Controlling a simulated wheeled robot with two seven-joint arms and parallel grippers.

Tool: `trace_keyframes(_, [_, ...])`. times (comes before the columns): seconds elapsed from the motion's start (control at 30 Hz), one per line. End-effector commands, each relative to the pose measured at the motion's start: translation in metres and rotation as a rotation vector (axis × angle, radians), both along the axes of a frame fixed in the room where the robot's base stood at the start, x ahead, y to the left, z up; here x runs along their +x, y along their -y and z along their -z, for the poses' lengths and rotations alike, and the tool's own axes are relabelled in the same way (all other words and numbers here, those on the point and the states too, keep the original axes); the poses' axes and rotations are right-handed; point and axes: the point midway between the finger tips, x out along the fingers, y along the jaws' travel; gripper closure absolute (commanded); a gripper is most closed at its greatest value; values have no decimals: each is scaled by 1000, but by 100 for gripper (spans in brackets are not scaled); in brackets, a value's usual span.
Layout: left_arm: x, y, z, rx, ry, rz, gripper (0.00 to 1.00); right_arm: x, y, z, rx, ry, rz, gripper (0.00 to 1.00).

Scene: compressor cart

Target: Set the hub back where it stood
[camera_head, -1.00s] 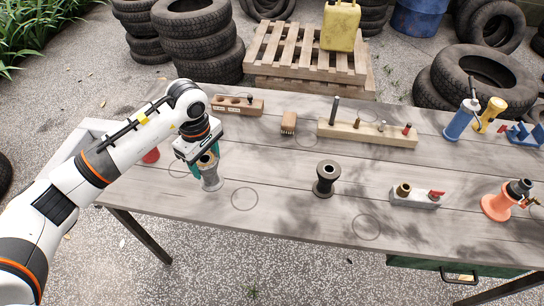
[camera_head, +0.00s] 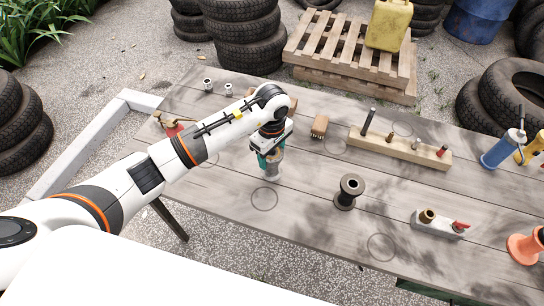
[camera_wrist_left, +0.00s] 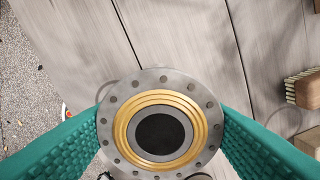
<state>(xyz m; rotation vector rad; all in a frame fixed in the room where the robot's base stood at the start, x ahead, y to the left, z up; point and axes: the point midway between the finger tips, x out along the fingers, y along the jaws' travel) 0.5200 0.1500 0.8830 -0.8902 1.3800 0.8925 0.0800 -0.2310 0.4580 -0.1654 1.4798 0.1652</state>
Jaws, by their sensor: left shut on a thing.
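My left gripper (camera_head: 267,160) is shut on the hub (camera_head: 274,170), a grey flanged piece. In the left wrist view the hub (camera_wrist_left: 206,110) shows its round flange with bolt holes, a brass ring and a dark bore, between the two green fingers (camera_wrist_left: 160,135). The hub is upright over the table (camera_head: 310,215), just behind a drawn circle (camera_head: 264,198) in the head view. Its height above the boards is hard to tell. My right gripper is not in view.
A dark spool (camera_head: 348,190) stands right of the hub. A red item (camera_head: 172,127) is left, partly behind my arm.

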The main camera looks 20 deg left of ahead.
Motion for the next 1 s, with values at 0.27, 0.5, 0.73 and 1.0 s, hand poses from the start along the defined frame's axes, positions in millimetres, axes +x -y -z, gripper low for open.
trace_keyframes(0.27, [0, 0, 23, -2, 1, 1, 77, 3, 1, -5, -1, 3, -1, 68])
trace_keyframes(0.5, [0, 0, 27, -2, 1, 1, 77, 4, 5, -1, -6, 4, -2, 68])
trace_keyframes(0.73, [0, 0, 26, -1, 0, 1, 19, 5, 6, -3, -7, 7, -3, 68])
trace_keyframes(1.0, [0, 0, 23, -2, -1, 1, 19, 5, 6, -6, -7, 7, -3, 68])
